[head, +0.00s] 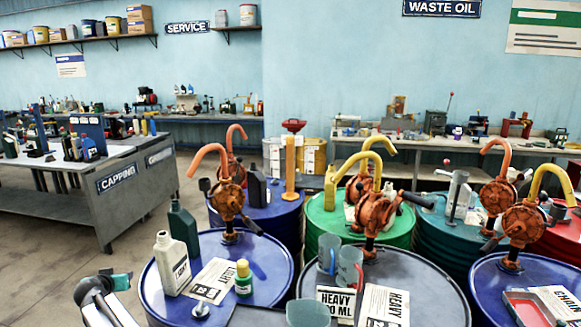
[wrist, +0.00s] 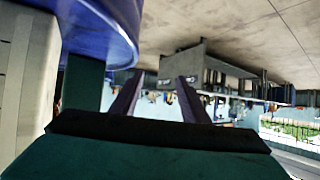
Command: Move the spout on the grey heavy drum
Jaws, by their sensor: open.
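The grey heavy drum (head: 420,285) stands at the front centre right in the head view. On it is a rust-orange hand pump (head: 375,212) with a yellow curved spout (head: 362,156). The spout seems to arch up from the pump and bend to the left; another yellow spout behind overlaps it closely. My gripper (wrist: 159,78) is open, with nothing between its two dark fingers in the wrist view. In the head view my arm's end is at the lower left, left of the blue drum and well apart from the grey drum; the fingertips are unclear there.
A blue drum (head: 262,300) with a pump, bottles and a card stands between my arm and the grey drum. Clear measuring jugs (head: 349,268) and HEAVY cards (head: 386,304) are on the grey drum. Other drums with pumps crowd behind. Floor (head: 30,270) is free at the left.

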